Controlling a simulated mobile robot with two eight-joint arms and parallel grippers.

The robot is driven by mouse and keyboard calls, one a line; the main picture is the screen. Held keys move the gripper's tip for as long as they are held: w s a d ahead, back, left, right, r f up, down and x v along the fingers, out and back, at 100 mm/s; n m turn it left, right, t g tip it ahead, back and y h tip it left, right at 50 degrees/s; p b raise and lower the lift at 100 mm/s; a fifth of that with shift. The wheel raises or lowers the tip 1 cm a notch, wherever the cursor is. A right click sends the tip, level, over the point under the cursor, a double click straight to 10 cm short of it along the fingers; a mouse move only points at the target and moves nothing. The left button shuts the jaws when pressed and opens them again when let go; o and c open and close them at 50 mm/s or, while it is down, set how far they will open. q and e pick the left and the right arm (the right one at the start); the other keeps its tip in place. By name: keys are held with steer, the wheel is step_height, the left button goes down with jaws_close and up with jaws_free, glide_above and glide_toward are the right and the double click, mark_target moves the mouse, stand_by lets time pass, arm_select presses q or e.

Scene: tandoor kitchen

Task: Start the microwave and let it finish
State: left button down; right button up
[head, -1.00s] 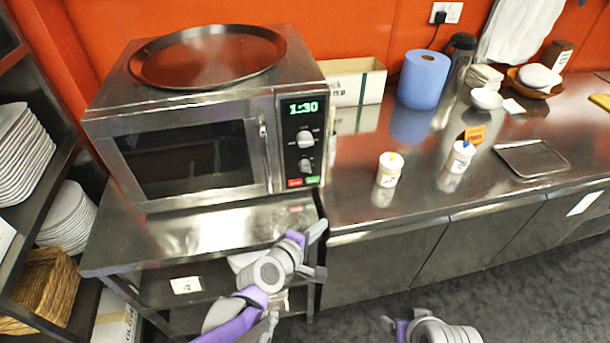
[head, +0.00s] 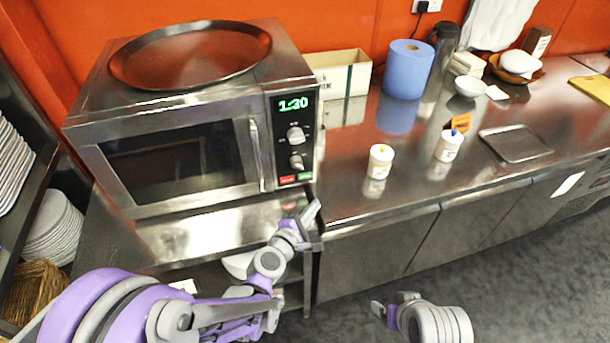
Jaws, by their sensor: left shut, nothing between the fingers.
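The steel microwave (head: 90,160) stands on a steel counter at the left, its door (head: 180,162) shut. Its display (head: 294,104) reads 1:30 in green. Below the display are two knobs, the upper (head: 296,134) and the lower (head: 297,162). A red button (head: 288,180) and a green button (head: 304,176) sit at the panel's bottom. My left gripper (head: 312,212) is shut and empty, in front of and below the buttons, apart from them in the picture. My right gripper (head: 390,304) is low at the bottom, over the floor; its jaw opening is unclear.
A round dark tray (head: 190,55) lies on the microwave. To the right, the counter holds a cardboard box (head: 338,75), a blue roll (head: 408,70), two white tubs (head: 380,160) (head: 449,146) and a metal tray (head: 515,144). Plates (head: 55,228) fill shelving at the left.

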mark_target(305, 176)
arm_select(q)
steer(key=w, duration=0.2)
steer(key=w+a+p, duration=0.1)
steer(key=w, duration=0.2)
steer(key=shift+w+a, duration=0.65)
steer(key=shift+w, duration=0.4)
arm_select(e)
steer(key=shift+w+r, duration=0.25)
steer(key=shift+r, duration=0.35)
steer(key=shift+w+r, duration=0.2)
steer(key=shift+r, duration=0.35)
arm_select(q)
steer(key=shift+w, duration=0.1)
steer(key=shift+w+a, duration=0.1)
steer(key=shift+w, duration=0.2)
